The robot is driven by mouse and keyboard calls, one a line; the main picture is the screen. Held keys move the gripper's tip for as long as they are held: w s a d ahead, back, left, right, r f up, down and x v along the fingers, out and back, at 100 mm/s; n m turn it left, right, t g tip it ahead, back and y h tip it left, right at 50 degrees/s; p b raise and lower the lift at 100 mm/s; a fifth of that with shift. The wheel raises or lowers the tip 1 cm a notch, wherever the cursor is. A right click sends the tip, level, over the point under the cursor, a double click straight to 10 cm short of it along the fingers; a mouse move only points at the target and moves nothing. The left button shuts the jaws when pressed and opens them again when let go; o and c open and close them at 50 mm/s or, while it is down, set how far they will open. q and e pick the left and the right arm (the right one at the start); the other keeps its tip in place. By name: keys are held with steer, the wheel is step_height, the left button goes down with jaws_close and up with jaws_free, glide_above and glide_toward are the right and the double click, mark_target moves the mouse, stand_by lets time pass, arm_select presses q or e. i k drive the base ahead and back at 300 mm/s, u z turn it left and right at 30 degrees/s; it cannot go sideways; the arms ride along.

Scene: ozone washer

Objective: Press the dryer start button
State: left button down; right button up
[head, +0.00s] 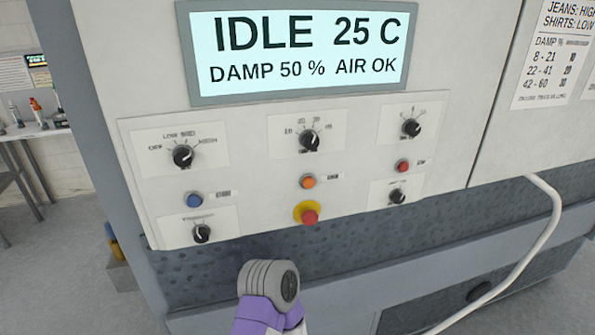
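The dryer's control panel (260,225) fills the middle of the head view. It has a blue button (194,200) at left, an orange button (307,181) in the middle and a red button (403,166) at right. Each has a small label beside it that is too blurred to read, so I cannot tell which is the start button. The screen (299,50) reads IDLE, 25 C, DAMP 50 %, AIR OK. A purple and grey part of my arm shows at the bottom centre, below the panel. No fingers of either gripper are visible, and nothing touches the buttons.
A red mushroom button on a yellow ring (308,215) sits just below the orange button. Several black knobs (183,156) surround the buttons. A white hose (552,215) curves down at right. A table (30,136) with small items stands at far left.

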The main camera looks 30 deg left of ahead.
mark_target(193, 201)
steer(key=u, duration=1.9)
